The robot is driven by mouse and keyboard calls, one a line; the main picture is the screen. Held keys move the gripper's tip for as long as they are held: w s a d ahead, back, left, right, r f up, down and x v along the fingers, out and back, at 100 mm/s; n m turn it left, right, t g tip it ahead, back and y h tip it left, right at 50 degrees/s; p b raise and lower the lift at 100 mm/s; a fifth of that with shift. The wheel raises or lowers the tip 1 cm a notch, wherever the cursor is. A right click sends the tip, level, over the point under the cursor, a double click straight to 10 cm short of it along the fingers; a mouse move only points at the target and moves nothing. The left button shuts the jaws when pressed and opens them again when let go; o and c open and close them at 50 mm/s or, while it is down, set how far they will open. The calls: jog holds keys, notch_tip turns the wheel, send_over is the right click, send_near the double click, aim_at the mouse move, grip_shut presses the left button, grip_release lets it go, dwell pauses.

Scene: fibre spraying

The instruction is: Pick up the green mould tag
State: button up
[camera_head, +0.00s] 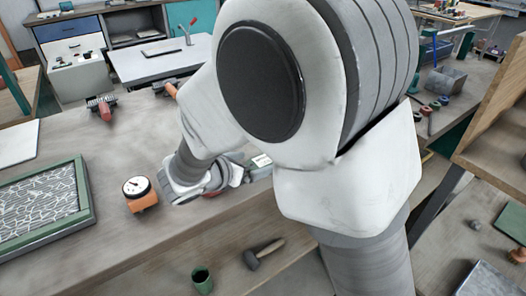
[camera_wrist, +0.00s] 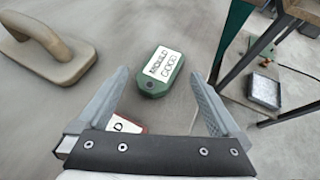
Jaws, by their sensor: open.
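The green mould tag (camera_wrist: 160,74) lies on the grey worktop in the wrist view, with a white label reading MOULD and a second line that is hard to read. My gripper (camera_wrist: 158,76) is open, its two fingers on either side of the tag in the picture, with nothing between them; the exact height above the tag cannot be told. A second, red-edged tag (camera_wrist: 129,127) shows between the fingers nearer the palm, partly hidden by the gripper body.
A tan handled float (camera_wrist: 48,50) lies left of my gripper. An orange dial gauge (camera_head: 139,194) and a green-framed tray (camera_head: 88,196) stand on the bench at left. A hammer (camera_head: 262,254) and a green cup (camera_head: 202,280) lie nearer. The bench edge is at right in the wrist view.

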jog(key=x, duration=0.3)
jog(key=shift+d+f+b, duration=0.1)
jog(key=shift+f+b, duration=0.05)
jog(key=shift+b, duration=0.15)
jog(key=c, duration=1.5)
